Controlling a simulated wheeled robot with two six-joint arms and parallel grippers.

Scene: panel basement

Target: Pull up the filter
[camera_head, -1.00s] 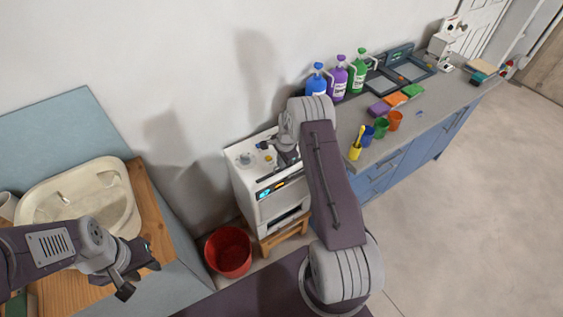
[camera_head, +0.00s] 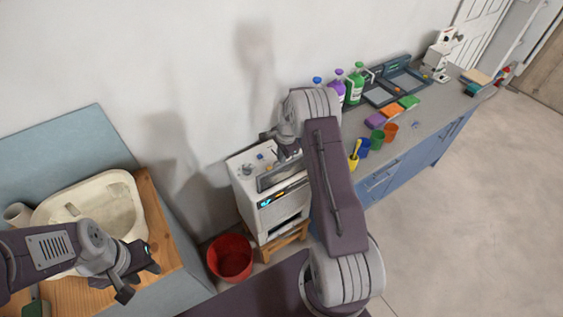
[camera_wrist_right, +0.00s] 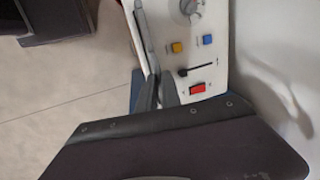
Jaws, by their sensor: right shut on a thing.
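The filter (camera_head: 279,177) is a flat grey panel. It stands up out of the top of a white machine (camera_head: 247,187), along its front edge. In the right wrist view the filter (camera_wrist_right: 145,35) shows nearly edge-on as a long grey strip. My right gripper (camera_wrist_right: 158,92) is shut on the filter; its dark fingers meet at the strip. In the head view my right arm hides part of the filter and the machine's right side. My left gripper (camera_head: 142,281) is open and empty, near the wooden counter by the sink.
The machine top carries a knob (camera_wrist_right: 189,8), yellow and blue buttons, a slider and a red switch (camera_wrist_right: 197,88). A red bucket (camera_head: 230,258) stands left of the wooden stool (camera_head: 283,243). Bottles and cups stand on the blue cabinet's counter (camera_head: 430,115).

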